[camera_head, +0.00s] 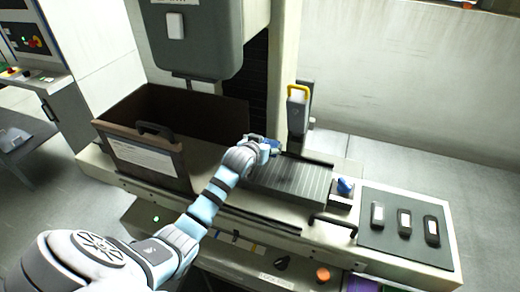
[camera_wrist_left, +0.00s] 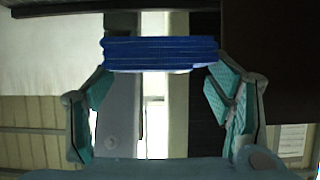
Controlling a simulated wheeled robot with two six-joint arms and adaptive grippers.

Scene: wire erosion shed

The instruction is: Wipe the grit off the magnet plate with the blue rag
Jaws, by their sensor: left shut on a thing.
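The magnet plate (camera_head: 292,182) is a dark, finely striped slab on the machine bed, in the middle of the head view. My left gripper (camera_head: 268,146) is over the plate's back left corner. In the left wrist view, its teal-padded fingers are shut on the folded blue rag (camera_wrist_left: 160,53). A little of the rag (camera_head: 272,143) shows at the fingertips in the head view. I cannot tell whether the rag touches the plate. Grit is too small to make out; my arm hides the plate's left end. My right gripper is not in view.
An open brown guard box (camera_head: 150,165) with a black handle stands left of my forearm. A post with a yellow handle (camera_head: 298,90) rises behind the plate. A blue knob (camera_head: 345,186) sits at the plate's right end, before a dark panel (camera_head: 388,240) with several small blocks.

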